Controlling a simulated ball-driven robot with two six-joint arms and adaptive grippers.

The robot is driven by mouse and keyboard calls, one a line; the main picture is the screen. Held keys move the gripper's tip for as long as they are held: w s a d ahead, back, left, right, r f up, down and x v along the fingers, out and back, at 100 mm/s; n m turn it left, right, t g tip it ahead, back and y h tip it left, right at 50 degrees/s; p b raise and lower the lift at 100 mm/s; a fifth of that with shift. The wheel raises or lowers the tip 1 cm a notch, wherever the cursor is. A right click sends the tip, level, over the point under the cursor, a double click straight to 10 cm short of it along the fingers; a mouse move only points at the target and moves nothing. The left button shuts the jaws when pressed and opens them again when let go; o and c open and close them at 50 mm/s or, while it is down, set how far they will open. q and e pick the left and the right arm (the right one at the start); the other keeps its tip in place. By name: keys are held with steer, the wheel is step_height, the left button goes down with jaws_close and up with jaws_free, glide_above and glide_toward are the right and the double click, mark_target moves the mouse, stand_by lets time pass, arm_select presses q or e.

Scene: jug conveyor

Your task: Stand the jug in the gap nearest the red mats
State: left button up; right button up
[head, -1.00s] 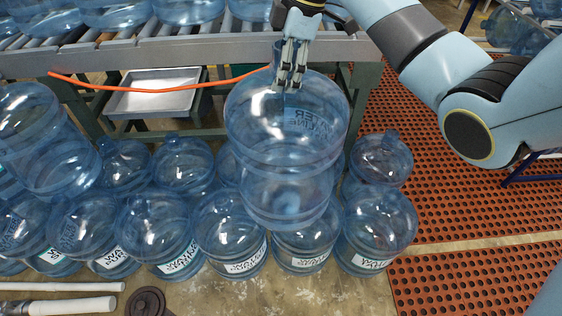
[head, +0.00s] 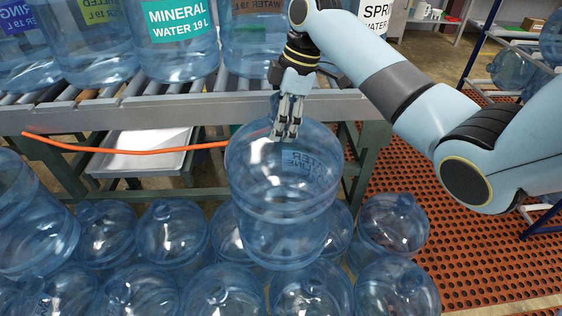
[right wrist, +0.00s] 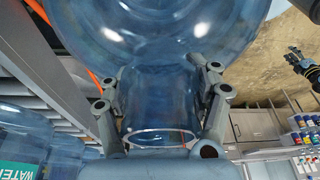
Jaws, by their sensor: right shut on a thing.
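My right gripper (head: 287,130) is shut on the neck of a clear blue jug (head: 280,225). The jug hangs in front of the conveyor (head: 120,112), above several floor jugs. In the right wrist view the fingers (right wrist: 163,110) lie on both sides of the neck (right wrist: 160,85). Labelled jugs stand on the rollers, including a green-labelled one (head: 178,45) and one marked SPR (head: 376,12). My right wrist and arm partly hide the space between the rear jugs. The red mats (head: 480,235) are on the floor at right. A dark gripper, apparently my left (right wrist: 308,68), shows at the wrist view's edge.
A blue rack (head: 480,45) stands at the back right.

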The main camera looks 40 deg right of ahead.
step_height(320, 180, down, 2)
steer(key=shift+f, duration=0.1)
step_height(320, 180, down, 4)
steer(key=shift+r+b, duration=0.2)
steer(key=shift+b, duration=0.1)
steer(key=shift+f, duration=0.3)
arm_select(q)
steer(key=shift+w+a+f, duration=0.1)
steer(key=shift+f, duration=0.2)
arm_select(e)
steer(key=shift+f, duration=0.1)
arm_select(q)
steer(key=shift+f, duration=0.1)
arm_select(e)
steer(key=o, duration=1.9)
steer(key=shift+c, duration=0.2)
steer(key=p+v, duration=0.1)
steer(key=v, duration=1.1)
steer(key=shift+a, duration=0.1)
arm_select(q)
steer(key=shift+r, duration=0.55)
